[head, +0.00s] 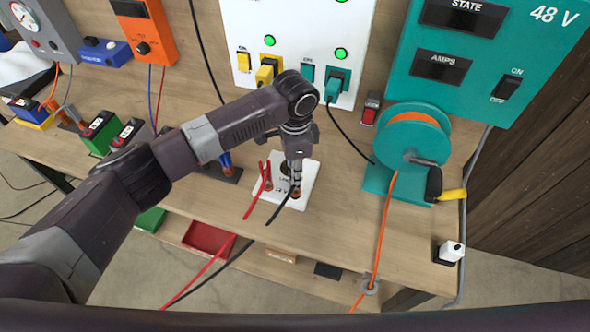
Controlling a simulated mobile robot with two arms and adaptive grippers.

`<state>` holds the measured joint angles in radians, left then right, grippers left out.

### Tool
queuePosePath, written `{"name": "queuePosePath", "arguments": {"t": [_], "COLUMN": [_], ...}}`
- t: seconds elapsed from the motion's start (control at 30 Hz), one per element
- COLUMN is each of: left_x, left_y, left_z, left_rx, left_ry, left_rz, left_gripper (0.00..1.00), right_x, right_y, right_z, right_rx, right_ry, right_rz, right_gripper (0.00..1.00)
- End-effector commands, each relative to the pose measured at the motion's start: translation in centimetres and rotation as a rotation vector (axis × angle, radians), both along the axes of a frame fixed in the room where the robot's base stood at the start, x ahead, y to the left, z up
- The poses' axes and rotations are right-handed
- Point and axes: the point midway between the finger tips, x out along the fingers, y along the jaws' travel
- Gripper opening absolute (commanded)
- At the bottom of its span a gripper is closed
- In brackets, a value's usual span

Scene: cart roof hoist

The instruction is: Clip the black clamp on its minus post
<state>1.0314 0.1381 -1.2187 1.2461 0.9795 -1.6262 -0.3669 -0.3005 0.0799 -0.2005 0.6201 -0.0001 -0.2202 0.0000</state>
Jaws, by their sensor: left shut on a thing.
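A white lamp board (305,168) lies on the bench in the middle of the head view. My left gripper (296,182) points down over its right half. It is shut on the black clamp, whose black tail (278,208) sticks out towards the front left. The gripper hides most of this clamp and the post under it, so I cannot tell whether its jaws are around the post or only above it. A red clamp (264,178) stands at the board's left edge, just left of the gripper. My right gripper is not in view.
A teal cable reel (413,140) with orange cable stands to the right. A white wall panel (300,20) with plugs is behind. Small batteries (100,130) stand at left, partly behind my arm. A red bin (208,238) sits below the bench's front edge.

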Motion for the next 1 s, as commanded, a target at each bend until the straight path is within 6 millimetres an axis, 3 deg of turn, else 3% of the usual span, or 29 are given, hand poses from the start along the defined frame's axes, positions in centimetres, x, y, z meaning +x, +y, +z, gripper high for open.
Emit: {"name": "queuePosePath", "arguments": {"t": [0.37,0.4,0.57,0.87,1.0], "left_x": [0.0,0.0,0.0,0.0,0.1], "left_y": [0.0,0.0,0.0,0.0,-0.1], "left_z": [-1.0,-0.9,-0.9,-0.8,0.4], "left_rx": [0.000,-0.001,0.000,0.000,-0.002], "left_ry": [0.001,0.000,0.000,0.000,-0.001], "left_rz": [0.000,0.000,0.000,0.000,-0.001], "left_gripper": [0.00,0.17,0.35,0.36,0.36], "right_x": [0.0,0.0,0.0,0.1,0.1], "right_y": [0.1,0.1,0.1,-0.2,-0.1], "right_z": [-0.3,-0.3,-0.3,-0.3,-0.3], "right_rx": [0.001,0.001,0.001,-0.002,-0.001], "right_ry": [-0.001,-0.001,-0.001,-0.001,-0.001], "right_rz": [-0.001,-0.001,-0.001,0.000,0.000], "right_gripper": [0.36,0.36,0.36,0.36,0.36]}}
